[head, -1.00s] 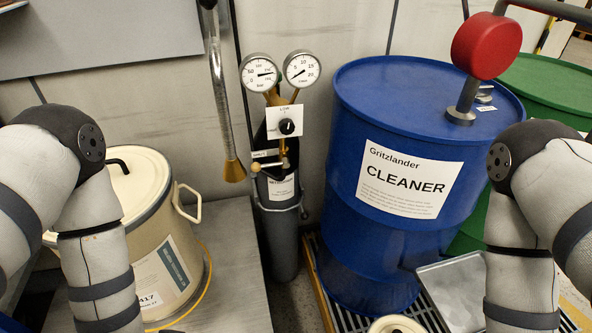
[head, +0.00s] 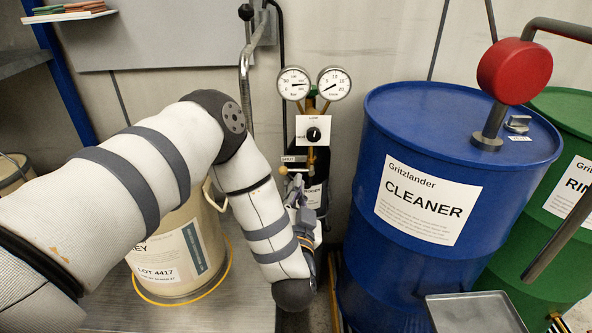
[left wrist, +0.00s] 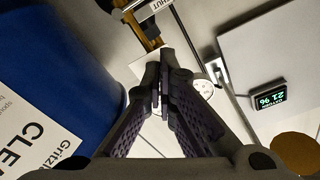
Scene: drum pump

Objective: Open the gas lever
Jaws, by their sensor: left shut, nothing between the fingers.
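The gas cylinder stands against the back wall in the head view, with a brass valve fitting (head: 311,158) below a white plate with a black knob (head: 314,134). A small lever-like part (head: 284,170) and a small label (head: 294,158) sit left of the fitting. My left gripper (head: 298,184) is just below them, fingers upward, partly covering the cylinder. I cannot tell whether it touches the lever. In the left wrist view the fingertips (left wrist: 164,62) are shut and empty, with a brass-coloured bar (left wrist: 135,22) and a label reading "SHUT" (left wrist: 143,10) beyond them. My right gripper is out of view.
Two gauges (head: 334,84) top the regulator. A blue cleaner drum (head: 400,255) stands close on the right, a green drum (head: 560,130) beyond it. A beige lidded container (head: 165,272) is behind my left arm. A metal pipe (head: 244,75) hangs left of the gauges.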

